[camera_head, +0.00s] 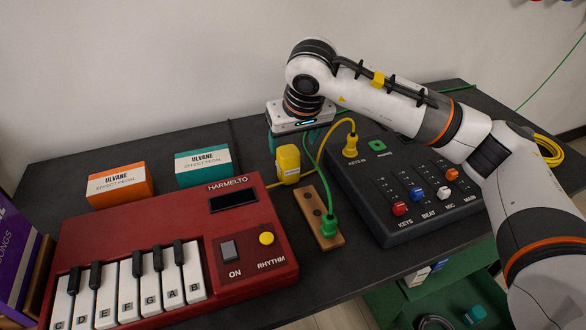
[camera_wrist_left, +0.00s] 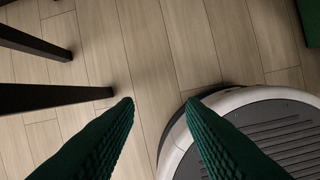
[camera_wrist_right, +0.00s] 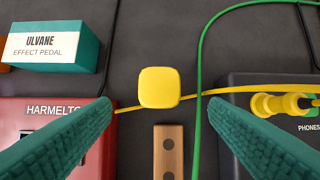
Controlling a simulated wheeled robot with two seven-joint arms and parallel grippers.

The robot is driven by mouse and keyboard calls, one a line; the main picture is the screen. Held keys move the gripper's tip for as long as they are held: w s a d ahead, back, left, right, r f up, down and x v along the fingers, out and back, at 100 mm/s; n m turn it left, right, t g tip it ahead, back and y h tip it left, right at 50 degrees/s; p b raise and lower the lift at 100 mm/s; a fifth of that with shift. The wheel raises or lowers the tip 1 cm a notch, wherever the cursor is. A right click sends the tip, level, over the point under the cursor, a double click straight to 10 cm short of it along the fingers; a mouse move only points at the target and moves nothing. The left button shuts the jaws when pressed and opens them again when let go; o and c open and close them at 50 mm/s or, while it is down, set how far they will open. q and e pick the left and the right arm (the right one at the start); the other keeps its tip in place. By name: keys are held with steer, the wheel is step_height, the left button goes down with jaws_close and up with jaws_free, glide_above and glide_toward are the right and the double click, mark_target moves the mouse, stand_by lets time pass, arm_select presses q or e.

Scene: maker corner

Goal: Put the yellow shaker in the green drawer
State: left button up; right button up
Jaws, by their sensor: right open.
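The yellow shaker (camera_head: 288,163) is a rounded yellow block standing on the dark table, between the red keyboard and the mixer. It also shows in the right wrist view (camera_wrist_right: 159,87), centred ahead of my right fingers. My right gripper (camera_wrist_right: 157,98) is open above the shaker, with one finger on each side in that view and nothing held. In the head view its wrist hides part of the area behind the shaker. The green drawer (camera_head: 378,302) is pulled out below the table's front edge, at lower right. My left gripper (camera_wrist_left: 160,101) is open and empty over the wooden floor.
A wooden block (camera_head: 311,208) with a green plug and cable stands close in front of the shaker. A yellow cable (camera_wrist_right: 230,94) runs beside it. The red keyboard (camera_head: 190,225), the mixer (camera_head: 365,190) and two pedal boxes (camera_head: 203,166) (camera_head: 120,184) crowd the table. The drawer holds several items.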

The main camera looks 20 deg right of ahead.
mark_target(290, 154)
steer(key=x, duration=0.6)
steer(key=shift+a, duration=0.1)
steer(key=b+x, duration=0.1)
steer(key=x, duration=0.3)
steer(key=shift+f, duration=0.45)
steer(key=shift+w+f, duration=0.15)
steer(key=shift+c, duration=1.2)
arm_select(q)
step_height(290, 154, up, 4)
steer(key=shift+w+f, duration=0.15)
steer(key=shift+f, duration=0.1)
arm_select(e)
steer(key=c, duration=1)
